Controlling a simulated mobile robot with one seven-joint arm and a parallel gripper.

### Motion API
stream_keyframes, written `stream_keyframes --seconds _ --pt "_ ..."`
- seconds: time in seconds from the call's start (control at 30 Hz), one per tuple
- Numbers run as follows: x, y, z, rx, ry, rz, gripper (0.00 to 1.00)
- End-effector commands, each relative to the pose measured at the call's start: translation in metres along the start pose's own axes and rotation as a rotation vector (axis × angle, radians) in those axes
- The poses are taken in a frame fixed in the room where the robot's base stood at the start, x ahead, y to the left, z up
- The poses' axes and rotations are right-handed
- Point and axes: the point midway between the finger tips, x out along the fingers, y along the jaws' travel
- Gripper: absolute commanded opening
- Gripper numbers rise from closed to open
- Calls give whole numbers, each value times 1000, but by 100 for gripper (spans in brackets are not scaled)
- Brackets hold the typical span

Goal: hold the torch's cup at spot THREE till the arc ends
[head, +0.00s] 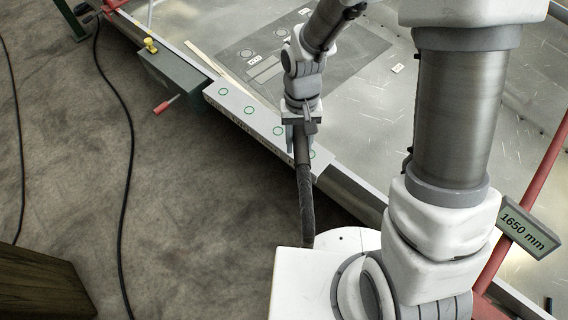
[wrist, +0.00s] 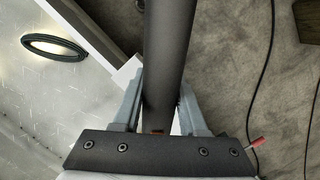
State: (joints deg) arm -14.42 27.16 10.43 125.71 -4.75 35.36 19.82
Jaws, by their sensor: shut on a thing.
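My gripper (head: 302,137) is shut on the dark grey torch (head: 302,155), above the near end of a pale strip (head: 238,105). In the wrist view my gripper's two fingers (wrist: 160,95) stand on either side of the torch's dark round body (wrist: 168,50). A dark ribbed hose (head: 307,205) hangs from the torch. I cannot read the spot labels, nor make out the torch's cup or any arc.
A dark green box (head: 170,75) with a yellow knob and a red handle stands beside the strip. A scratched metal plate (head: 440,90) lies beyond it. A dark oval ring (wrist: 55,47) shows in the wrist view. Black cables (head: 125,110) cross the open floor at left.

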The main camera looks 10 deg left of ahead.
Motion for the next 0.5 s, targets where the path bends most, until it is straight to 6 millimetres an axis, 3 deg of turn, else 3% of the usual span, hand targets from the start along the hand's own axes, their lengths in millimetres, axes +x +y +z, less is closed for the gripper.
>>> stream_keyframes --seconds 0.03,0.2,0.5 --pt "8 -11 4 -16 -5 0 0" --pt "5 -31 21 -43 -32 0 0" --pt "2 -37 29 -51 -44 0 0"
